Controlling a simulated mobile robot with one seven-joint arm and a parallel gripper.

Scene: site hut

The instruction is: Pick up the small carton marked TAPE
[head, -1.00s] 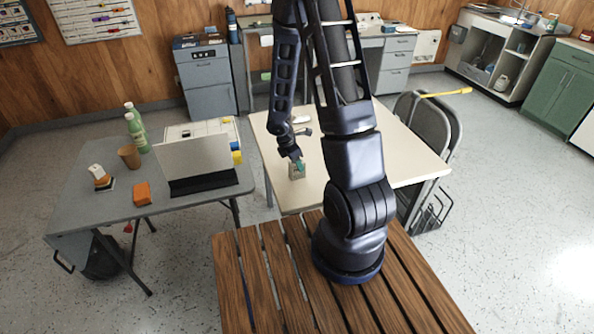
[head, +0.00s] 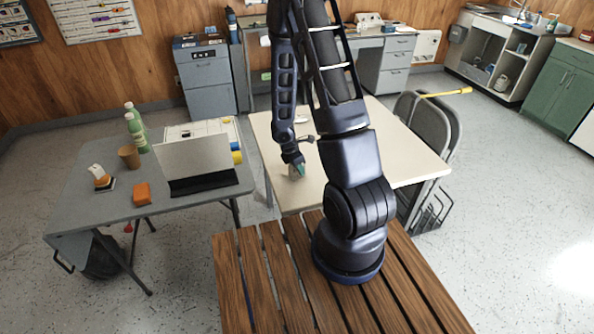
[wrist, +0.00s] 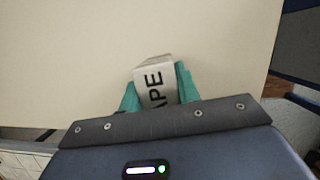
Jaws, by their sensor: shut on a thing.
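The small carton (wrist: 154,82) is pale grey-white with black lettering, of which "APE" shows in the wrist view. It sits between the two teal fingertips of my gripper (wrist: 159,95), which is shut on it. The near end of the carton is hidden behind the gripper's dark body. In the head view the carton (head: 294,174) is small and partly covered by my gripper (head: 298,166), over the near left part of the cream table (head: 394,150). I cannot tell whether the carton touches the tabletop.
The cream table around the carton is mostly bare, with a few small things behind my gripper. A grey folding table (head: 95,200) at the left holds a laptop-like panel (head: 195,158), bottles, a brown cup (head: 129,156) and an orange box (head: 142,193). Folding chairs (head: 433,130) lean at the right.

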